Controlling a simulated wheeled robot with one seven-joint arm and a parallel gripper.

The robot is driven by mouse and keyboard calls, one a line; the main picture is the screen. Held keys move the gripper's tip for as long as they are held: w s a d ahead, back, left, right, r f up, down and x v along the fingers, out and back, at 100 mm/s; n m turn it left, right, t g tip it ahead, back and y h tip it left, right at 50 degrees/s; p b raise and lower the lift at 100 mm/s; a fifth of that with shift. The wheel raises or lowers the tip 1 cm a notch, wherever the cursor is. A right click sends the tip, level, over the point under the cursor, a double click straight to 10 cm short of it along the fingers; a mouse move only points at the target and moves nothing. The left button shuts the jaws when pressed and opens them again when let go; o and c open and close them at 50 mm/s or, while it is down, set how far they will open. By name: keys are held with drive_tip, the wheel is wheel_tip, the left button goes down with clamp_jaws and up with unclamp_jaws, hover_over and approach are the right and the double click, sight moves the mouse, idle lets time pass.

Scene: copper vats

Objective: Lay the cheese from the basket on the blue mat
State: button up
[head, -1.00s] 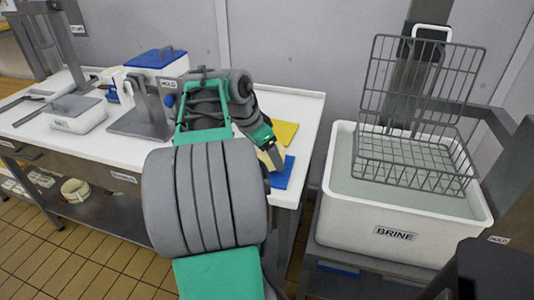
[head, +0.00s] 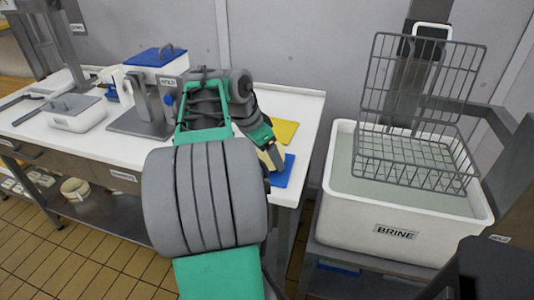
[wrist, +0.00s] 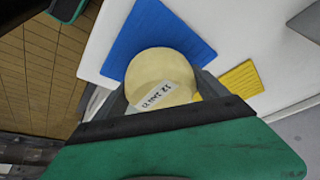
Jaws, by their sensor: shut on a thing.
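The cheese is a pale yellow round piece (wrist: 160,72) with a white label, seen in the wrist view. My gripper (wrist: 160,92) is shut on it, with a finger on either side. The blue mat (wrist: 185,30) lies flat on the white table, behind and around the cheese in that view. In the head view the blue mat (head: 284,174) shows at the table's right end, partly hidden by my gripper (head: 271,158). The cheese appears over or at the mat's edge; I cannot tell whether it touches. The wire basket (head: 415,150) at the right looks empty.
A yellow mat (head: 285,131) lies beside the blue one. The white BRINE vat (head: 400,232) stands to the right, under the basket. A grey press stand (head: 145,122), a blue-lidded box (head: 158,60) and a white lidded tub (head: 76,115) occupy the table further left.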

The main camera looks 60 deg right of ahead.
drive_tip(key=shift+f+b, duration=0.35)
drive_tip(key=shift+f, duration=0.1)
idle(0.5)
drive_tip(key=o, duration=1.8)
drive_tip(key=shift+c, duration=0.2)
wheel_tip(320, 180, up, 7)
drive_tip(key=p, duration=0.6)
drive_tip(key=shift+p, duration=0.3)
